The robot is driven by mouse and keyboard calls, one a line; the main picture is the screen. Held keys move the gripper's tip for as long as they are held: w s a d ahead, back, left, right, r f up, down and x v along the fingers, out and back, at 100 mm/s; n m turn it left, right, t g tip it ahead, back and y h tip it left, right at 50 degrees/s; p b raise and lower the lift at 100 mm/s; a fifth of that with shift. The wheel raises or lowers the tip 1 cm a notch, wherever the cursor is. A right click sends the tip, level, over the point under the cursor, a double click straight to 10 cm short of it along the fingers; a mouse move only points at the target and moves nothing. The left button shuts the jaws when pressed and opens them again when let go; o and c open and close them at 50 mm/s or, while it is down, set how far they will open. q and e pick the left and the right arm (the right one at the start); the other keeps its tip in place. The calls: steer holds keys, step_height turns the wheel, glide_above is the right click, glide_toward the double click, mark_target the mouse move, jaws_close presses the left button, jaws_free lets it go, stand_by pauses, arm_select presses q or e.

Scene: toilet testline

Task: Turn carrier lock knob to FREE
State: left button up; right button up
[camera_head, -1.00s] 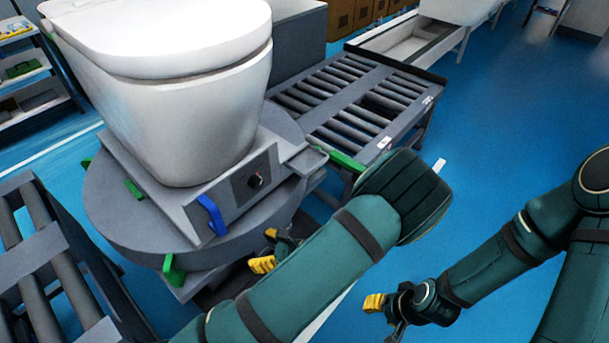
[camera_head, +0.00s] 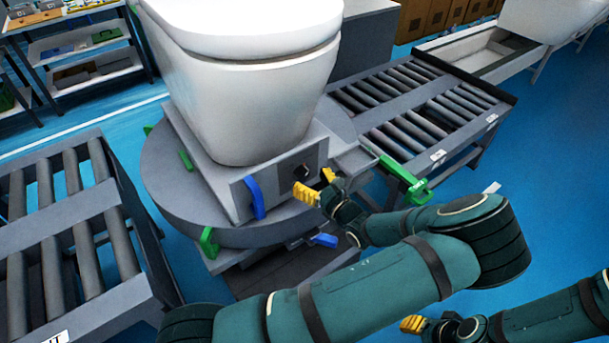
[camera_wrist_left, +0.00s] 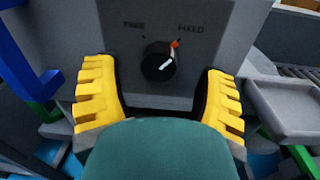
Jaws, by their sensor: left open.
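The carrier lock knob (camera_wrist_left: 158,62) is a round black knob with a white pointer line on a grey panel (camera_wrist_left: 215,18). Its pointer is turned up and right, toward the orange mark by the FIXED label; the FREE label is at upper left. In the head view the knob (camera_head: 302,171) shows on the carrier's front face. My left gripper (camera_head: 318,188) is open in front of the panel. In the left wrist view its yellow fingers (camera_wrist_left: 160,97) stand either side of the knob, apart from it. My right gripper (camera_head: 428,326) is at the bottom right, away from the carrier; its fingers are partly hidden.
A white toilet (camera_head: 250,95) sits on the carrier, over a round grey turntable (camera_head: 165,205). A blue handle (camera_head: 255,197) is left of the knob, and a grey ledge (camera_wrist_left: 285,105) is to the right. Roller conveyors stand left (camera_head: 60,240) and right (camera_head: 425,110).

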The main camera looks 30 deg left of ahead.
mark_target(306, 175)
arm_select(q)
steer(key=shift+x, duration=1.5)
steer(key=c, duration=1.2)
